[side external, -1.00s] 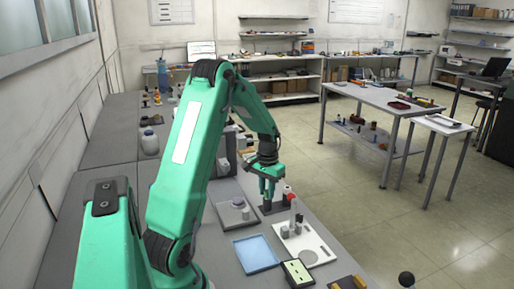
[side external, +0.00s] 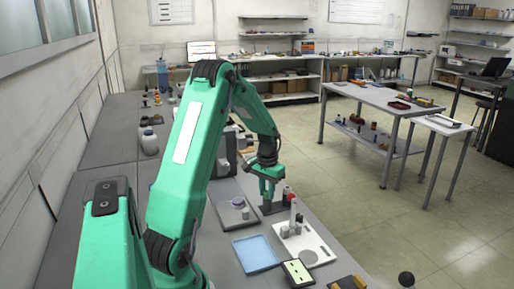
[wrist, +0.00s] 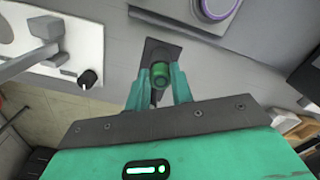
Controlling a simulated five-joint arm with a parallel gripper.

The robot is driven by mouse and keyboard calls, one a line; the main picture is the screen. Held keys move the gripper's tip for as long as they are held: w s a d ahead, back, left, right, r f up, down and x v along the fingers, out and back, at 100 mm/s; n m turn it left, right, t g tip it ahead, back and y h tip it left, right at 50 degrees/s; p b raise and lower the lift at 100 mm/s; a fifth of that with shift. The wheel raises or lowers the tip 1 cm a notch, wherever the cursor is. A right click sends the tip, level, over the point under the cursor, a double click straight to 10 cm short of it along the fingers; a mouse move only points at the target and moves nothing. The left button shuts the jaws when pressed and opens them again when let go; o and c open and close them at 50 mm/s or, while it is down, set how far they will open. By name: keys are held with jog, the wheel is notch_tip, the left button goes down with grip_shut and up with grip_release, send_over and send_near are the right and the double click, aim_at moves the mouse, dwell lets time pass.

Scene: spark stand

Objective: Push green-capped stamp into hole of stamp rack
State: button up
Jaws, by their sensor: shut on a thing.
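The stamp's darker part is partly hidden. The dark stamp rack (wrist: 158,45) lies just beyond and below the stamp. In the side view my gripper (side external: 267,190) is low over the dark rack (side external: 272,209). The stamp is hidden behind the fingers there, and I cannot tell how deep it sits in a hole.
A white plate with a grey post (side external: 300,235) stands just in front, near a red-topped item (side external: 290,196). A grey plate with a purple-ringed knob (side external: 240,205) is to the left. A blue tray (side external: 257,253) and a green-faced box (side external: 298,272) are nearer the camera.

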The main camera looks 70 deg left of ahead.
aim_at(267, 193)
dwell(0.3)
jog(key=o, duration=1)
jog(key=shift+o, duration=0.2)
jog(key=shift+r, duration=0.1)
jog(key=shift+r, duration=3.85)
